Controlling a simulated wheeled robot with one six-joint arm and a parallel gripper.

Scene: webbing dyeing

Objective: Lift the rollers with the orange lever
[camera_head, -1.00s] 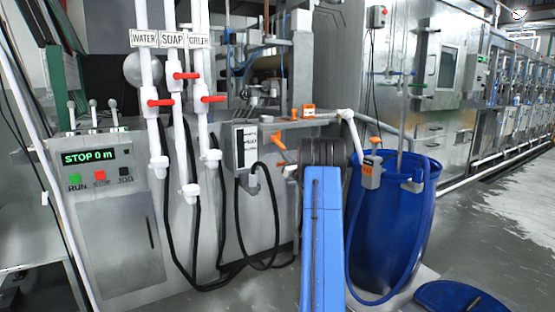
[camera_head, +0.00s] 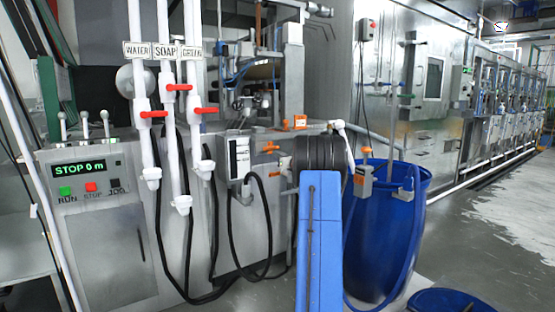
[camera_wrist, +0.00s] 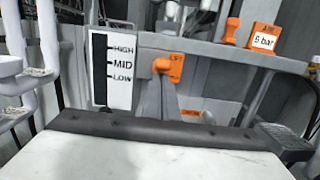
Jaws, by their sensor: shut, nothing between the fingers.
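The orange lever (camera_head: 269,147) sits on the front of the grey machine, just right of the HIGH/MID/LOW scale. In the wrist view the lever (camera_wrist: 168,67) is close and near the middle, beside a small orange label. My gripper (camera_wrist: 166,90) appears shut and empty below the lever; its grey fingers are hard to separate from the grey machine behind, and I cannot tell whether they touch the lever. Its white body and dark edge fill the bottom of the wrist view. In the head view my arm hides the gripper. The rollers cannot be made out clearly.
The level scale (camera_wrist: 112,70) stands left of the lever, and an orange 6 bar air sign (camera_wrist: 263,42) right of it. White pipes with red valves (camera_head: 179,87) stand left. A blue barrel (camera_head: 393,235) stands right of my arm. Black hoses hang in front.

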